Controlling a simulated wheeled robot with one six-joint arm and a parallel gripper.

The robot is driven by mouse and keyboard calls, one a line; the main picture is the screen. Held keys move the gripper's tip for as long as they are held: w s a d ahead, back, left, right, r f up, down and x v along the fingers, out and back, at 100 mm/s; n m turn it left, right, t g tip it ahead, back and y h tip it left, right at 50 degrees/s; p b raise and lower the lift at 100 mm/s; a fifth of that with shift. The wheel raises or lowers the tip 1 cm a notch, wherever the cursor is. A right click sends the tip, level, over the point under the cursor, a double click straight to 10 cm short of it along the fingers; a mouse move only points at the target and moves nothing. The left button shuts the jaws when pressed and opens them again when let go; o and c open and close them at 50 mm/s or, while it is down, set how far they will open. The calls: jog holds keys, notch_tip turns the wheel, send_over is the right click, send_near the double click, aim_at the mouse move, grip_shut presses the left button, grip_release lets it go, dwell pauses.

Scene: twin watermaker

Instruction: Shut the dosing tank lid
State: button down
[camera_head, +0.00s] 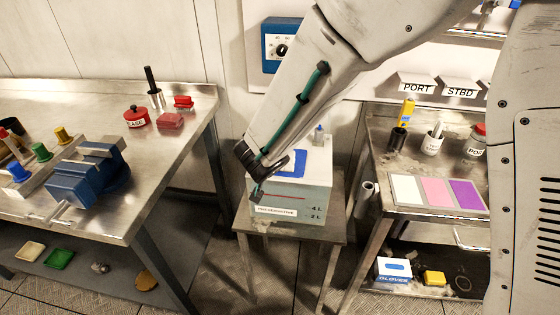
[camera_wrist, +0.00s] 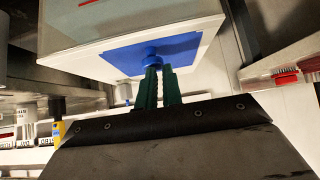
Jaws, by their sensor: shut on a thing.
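The dosing tank (camera_head: 310,195) is a pale box with a white top, litre marks and a label, standing on a small metal stand. Its blue lid (camera_head: 290,168) lies over the tank top, partly hidden by my arm. In the wrist view the lid (camera_wrist: 185,48) is a blue panel that looks about flat against the white top; I cannot tell whether a gap is left. My gripper (camera_wrist: 160,72) has its green fingers at the lid's blue knob (camera_wrist: 151,57) and is shut on it. In the head view my arm mostly hides the fingers.
A workbench (camera_head: 190,135) with a blue vise (camera_head: 90,175) and a red pot (camera_head: 137,117) stands left. A metal cart (camera_head: 385,170) with cups and coloured panels stands right, close to the tank. A blue wall box (camera_head: 280,45) is behind my arm.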

jog(key=shift+s+d+f, duration=0.2)
jog(key=shift+s+f, duration=0.05)
jog(key=shift+f, duration=0.2)
jog(key=shift+s+d+f, duration=0.15)
jog(key=shift+s+f, duration=0.1)
jog(key=shift+f, duration=0.15)
notch_tip(320, 180, up, 6)
jog(key=s+a+f, duration=0.2)
jog(key=s+f, duration=0.3)
jog(key=s, duration=0.4)
jog(key=s+d+r+n+g+h, duration=0.3)
jog(key=d+r, duration=0.1)
jog(key=d, duration=0.6)
jog(key=s+d+r+n+g+h, duration=0.2)
jog(key=s+d+r+n+g, duration=0.15)
jog(key=d, duration=0.55)
jog(key=s+d+r+m+g+y, duration=0.1)
jog(key=s+d+r+m+y, duration=0.4)
jog(key=s+d+r, duration=0.6)
jog(key=shift+s+y, duration=0.5)
jog(key=shift+s, duration=0.4)
